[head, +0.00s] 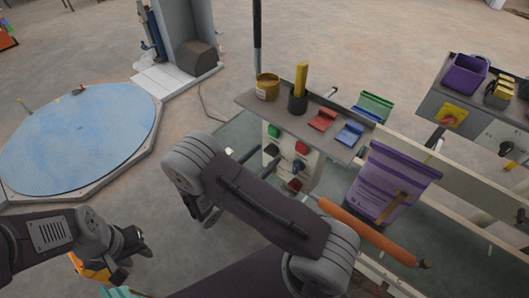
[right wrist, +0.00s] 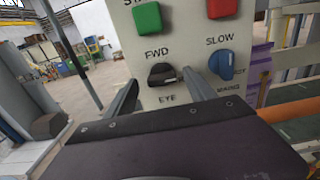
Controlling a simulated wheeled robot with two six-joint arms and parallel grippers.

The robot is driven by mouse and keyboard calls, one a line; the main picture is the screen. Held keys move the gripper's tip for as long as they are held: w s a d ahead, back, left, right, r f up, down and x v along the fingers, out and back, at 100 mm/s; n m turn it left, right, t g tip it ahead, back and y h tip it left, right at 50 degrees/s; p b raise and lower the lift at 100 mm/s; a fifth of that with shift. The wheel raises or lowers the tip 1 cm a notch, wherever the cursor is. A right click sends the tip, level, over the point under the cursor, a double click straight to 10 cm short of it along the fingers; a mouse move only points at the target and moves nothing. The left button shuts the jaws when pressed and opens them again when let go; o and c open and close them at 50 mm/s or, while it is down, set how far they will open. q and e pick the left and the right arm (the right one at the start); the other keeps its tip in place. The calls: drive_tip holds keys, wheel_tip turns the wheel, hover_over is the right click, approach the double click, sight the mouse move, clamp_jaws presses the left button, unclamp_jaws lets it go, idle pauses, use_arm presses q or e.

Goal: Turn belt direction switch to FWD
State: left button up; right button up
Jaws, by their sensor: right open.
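The grey control panel (head: 312,172) stands under a shelf in the head view. Which way the knob points is hard to tell. My right gripper (right wrist: 161,95) is open, with one finger to the left of the knob and the other to its right. I cannot tell whether either finger touches it. In the head view, my right arm covers much of that gripper. My left gripper (head: 132,250) is low on the left, away from the panel; its opening is unclear.
A green button (right wrist: 147,17) and a red button (right wrist: 222,8) sit above. A blue knob (right wrist: 222,65), marked SLOW above, is close to the right finger. The shelf (head: 262,104) overhangs the panel.

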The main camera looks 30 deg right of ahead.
drive_tip(key=shift+d, duration=0.35)
drive_tip(key=shift+s, duration=0.1)
drive_tip(key=shift+c, duration=0.3)
drive_tip(key=c, duration=1.3)
